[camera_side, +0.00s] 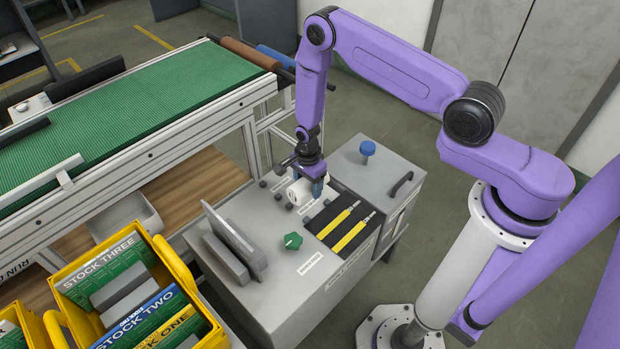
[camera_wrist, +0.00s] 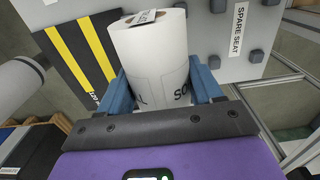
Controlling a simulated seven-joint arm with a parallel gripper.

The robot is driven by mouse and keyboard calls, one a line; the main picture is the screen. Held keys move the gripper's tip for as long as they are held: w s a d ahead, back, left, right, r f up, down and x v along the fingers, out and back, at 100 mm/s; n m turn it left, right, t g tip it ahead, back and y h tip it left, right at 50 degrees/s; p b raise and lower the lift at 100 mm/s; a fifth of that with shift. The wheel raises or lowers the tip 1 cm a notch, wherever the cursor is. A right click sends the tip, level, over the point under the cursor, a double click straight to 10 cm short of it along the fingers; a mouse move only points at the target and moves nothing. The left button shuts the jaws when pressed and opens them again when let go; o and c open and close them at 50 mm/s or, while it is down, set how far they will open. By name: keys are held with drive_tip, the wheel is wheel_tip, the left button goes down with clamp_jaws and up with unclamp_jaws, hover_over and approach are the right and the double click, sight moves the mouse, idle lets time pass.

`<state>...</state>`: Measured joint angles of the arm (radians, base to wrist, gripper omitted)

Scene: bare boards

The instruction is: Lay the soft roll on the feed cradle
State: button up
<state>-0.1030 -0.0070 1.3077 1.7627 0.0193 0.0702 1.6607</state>
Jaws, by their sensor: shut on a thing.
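My gripper (camera_side: 318,188) is over the grey machine top and its blue fingers are shut on a white roll (camera_side: 299,193). The wrist view shows the roll (camera_wrist: 150,55) between the two fingers, with partly hidden lettering beginning "SO". The fingers hide parts of its sides. From these views I cannot tell whether the roll touches the surface below. Grey pegs stand beside it, around a label reading "SPARE SEAT" (camera_wrist: 240,28). No readable label names the feed cradle, and I cannot tell which part it is.
A black pad with yellow bars (camera_side: 348,229) lies right of the roll. A green knob (camera_side: 292,241) and upright grey plates (camera_side: 232,240) stand nearer the camera. A blue knob (camera_side: 367,149) is behind. A yellow stock bin (camera_side: 181,272) and a green conveyor (camera_side: 150,100) are at left.

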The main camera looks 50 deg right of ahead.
idle(0.3)
drive_tip(key=shift+f, duration=3.3)
drive_tip(key=o, duration=1.3)
wheel_tip(320, 180, up, 18)
drive_tip(key=shift+f, duration=0.25)
